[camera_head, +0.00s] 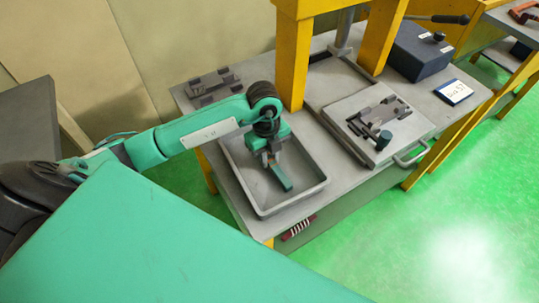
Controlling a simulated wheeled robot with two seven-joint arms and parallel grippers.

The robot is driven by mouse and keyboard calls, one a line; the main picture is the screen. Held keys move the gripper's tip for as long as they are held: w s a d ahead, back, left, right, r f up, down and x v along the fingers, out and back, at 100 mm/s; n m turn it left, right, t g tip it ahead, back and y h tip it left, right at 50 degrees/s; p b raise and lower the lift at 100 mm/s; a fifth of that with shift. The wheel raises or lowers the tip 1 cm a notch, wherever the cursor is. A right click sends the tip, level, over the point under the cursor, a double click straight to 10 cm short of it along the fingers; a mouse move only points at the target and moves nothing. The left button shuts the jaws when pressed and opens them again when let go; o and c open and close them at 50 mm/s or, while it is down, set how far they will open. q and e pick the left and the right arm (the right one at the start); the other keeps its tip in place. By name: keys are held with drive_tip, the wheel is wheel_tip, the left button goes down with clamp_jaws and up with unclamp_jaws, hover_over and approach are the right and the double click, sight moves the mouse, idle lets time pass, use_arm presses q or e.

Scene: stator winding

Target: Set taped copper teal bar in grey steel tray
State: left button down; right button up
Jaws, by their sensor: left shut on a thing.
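The teal bar (280,178) is held tilted, its free end pointing toward the lower right. My left gripper (268,160) is shut on its upper end, over the inside of the grey steel tray (235,176). The bar lies within the tray's rim in the head view; I cannot tell whether it touches the tray floor. Copper and tape on the bar are too small to make out. The tray looks otherwise empty and sits at the front left of the workbench. My right gripper is not in view.
A yellow press frame (293,65) stands behind the tray. A flat grey plate with a dark fixture (378,122) and handle lies to the right. Another dark fixture (213,86) sits at back left, and a dark blue box (418,52) at back right. A label card (454,92) is near the right edge.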

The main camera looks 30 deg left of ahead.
use_arm(q)
drive_tip(key=shift+f, duration=0.1)
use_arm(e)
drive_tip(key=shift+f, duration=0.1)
use_arm(q)
drive_tip(key=c, duration=1.3)
unclamp_jaws()
drive_tip(key=shift+o, duration=0.2)
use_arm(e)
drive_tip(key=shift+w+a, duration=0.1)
use_arm(q)
wheel_tip(320, 180, up, 12)
drive_tip(key=a+b, duration=0.1)
drive_tip(key=shift+w, duration=0.4)
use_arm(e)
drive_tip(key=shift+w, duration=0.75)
use_arm(q)
drive_tip(key=shift+a, duration=0.1)
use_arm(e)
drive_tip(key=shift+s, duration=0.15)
